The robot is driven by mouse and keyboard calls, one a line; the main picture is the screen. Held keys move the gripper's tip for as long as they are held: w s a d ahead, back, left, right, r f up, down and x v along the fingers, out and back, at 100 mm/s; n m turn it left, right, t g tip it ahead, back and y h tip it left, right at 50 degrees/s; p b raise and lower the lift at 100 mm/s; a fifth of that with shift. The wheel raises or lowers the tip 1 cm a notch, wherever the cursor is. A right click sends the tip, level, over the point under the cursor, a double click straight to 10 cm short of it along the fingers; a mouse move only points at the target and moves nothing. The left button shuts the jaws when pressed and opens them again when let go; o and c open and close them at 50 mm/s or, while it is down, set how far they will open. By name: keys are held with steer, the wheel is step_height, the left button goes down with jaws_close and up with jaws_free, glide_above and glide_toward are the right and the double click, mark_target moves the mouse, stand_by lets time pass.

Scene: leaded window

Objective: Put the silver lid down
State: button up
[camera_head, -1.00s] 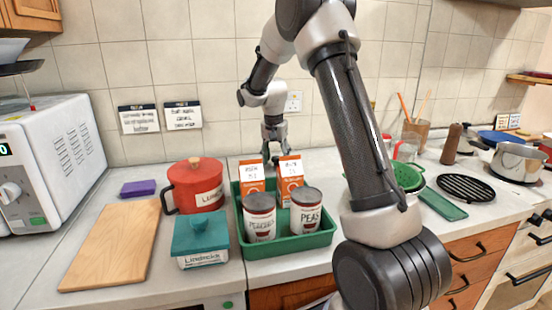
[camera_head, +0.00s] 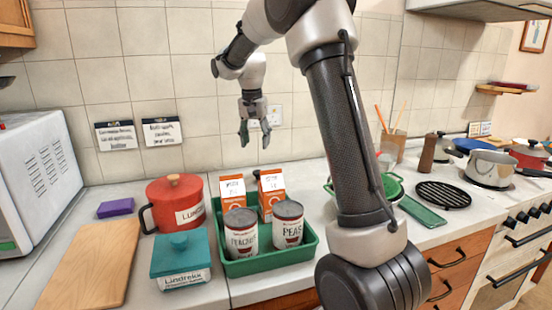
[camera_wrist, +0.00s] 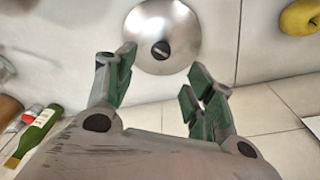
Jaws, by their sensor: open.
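The silver lid (camera_wrist: 183,38) shows in the wrist view as a round, shiny dome with a small dark knob. It appears to lie knob-up on the pale counter. My gripper (camera_wrist: 162,70) is open and empty, its green-padded fingers apart, with the lid beyond them and no visible contact. In the head view my gripper (camera_head: 255,140) hangs fingers down above the back of the counter, behind the two orange cartons. The lid cannot be made out there; the cartons seem to hide that spot.
A green tray (camera_head: 262,262) holds cans and cartons in front. A red pot (camera_head: 172,195), a teal box (camera_head: 180,262) and a wooden board (camera_head: 88,265) stand left. A green colander (camera_head: 392,187) is right. The wrist view shows a yellow fruit (camera_wrist: 300,17) and green bottle (camera_wrist: 38,132).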

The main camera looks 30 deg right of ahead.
steer(key=s+r+n, duration=0.2)
steer(key=s+r, duration=0.4)
steer(key=s, duration=0.4)
steer(key=s+f+n+t, duration=0.1)
steer(key=s+n, duration=0.1)
steer(key=s, duration=0.6)
steer(key=s+a+f+n+t, duration=0.1)
steer(key=s+n, duration=0.1)
steer(key=s, duration=0.7)
steer(key=s+f+n+t+y, duration=0.1)
steer(key=s+f+n, duration=0.1)
steer(key=s, duration=0.7)
steer(key=shift+s+a+n, duration=0.2)
steer(key=shift+a+n, duration=0.05)
steer(key=shift+n, duration=0.15)
steer(key=shift+r, duration=0.1)
steer(key=c, duration=0.4)
steer(key=shift+s, duration=0.15)
